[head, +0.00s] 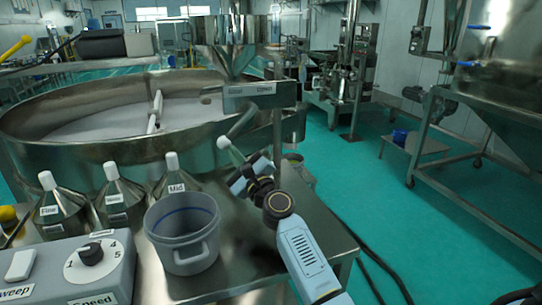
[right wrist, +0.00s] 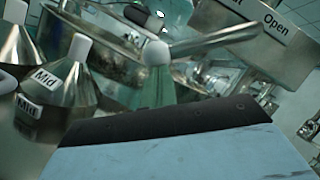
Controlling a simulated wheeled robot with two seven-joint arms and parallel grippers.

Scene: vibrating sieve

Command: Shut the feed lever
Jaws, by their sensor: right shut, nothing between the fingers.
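The feed box (head: 250,92) is a metal housing under the hopper, with "Shut" on the left and "Open" on the right of its front. In the right wrist view, the feed box (right wrist: 270,35) is at upper right, and a metal lever (right wrist: 215,40) slants down left from it. A pale knob (right wrist: 157,53) shows by the lever's lower end; the same pale knob (head: 224,142) is just beyond my right gripper (head: 240,182). That gripper is shut and empty, below the feed box; I cannot tell if it touches the knob. My left gripper is not in view.
A grey bucket (head: 183,235), several labelled metal cones with white caps, and a control box (head: 75,265) with a speed dial stand on the metal table. The round sieve (head: 110,150) is behind them. Green floor is open to the right, with black hoses near the table.

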